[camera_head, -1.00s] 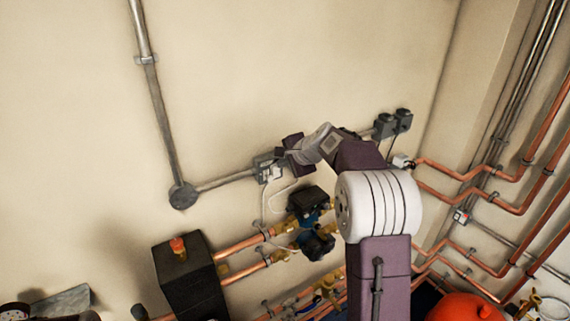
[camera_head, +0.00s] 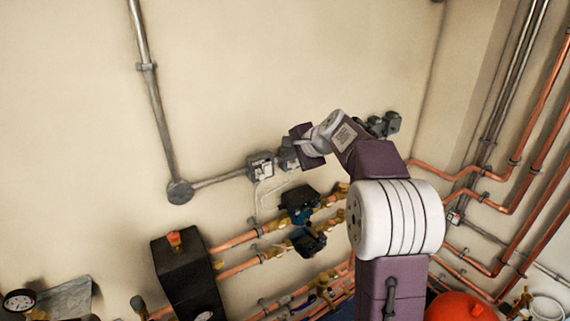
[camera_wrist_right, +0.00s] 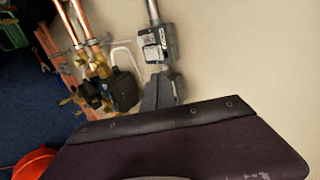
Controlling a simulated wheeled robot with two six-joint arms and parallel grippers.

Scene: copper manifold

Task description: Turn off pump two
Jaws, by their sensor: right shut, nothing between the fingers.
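A grey switch box (camera_head: 260,166) with a pale front is mounted on the wall at the end of a short grey conduit. It also shows in the wrist view (camera_wrist_right: 152,46). Its switch positions are too small to read. My right gripper (camera_head: 287,159) is shut and empty, just right of the box in the head view; contact cannot be told. Its grey fingers (camera_wrist_right: 158,92) point towards the box in the wrist view. Two dark pumps, an upper one (camera_head: 299,199) and a lower one (camera_head: 309,242), sit below on copper pipes. I see no label marking pump two. My left gripper is out of view.
A black unit with an orange cap (camera_head: 175,240) stands lower left. Grey wall boxes (camera_head: 391,122) sit behind my right arm. Copper pipes (camera_head: 490,200) run along the right wall, above a red vessel (camera_head: 460,308). The wall above the switch box is clear.

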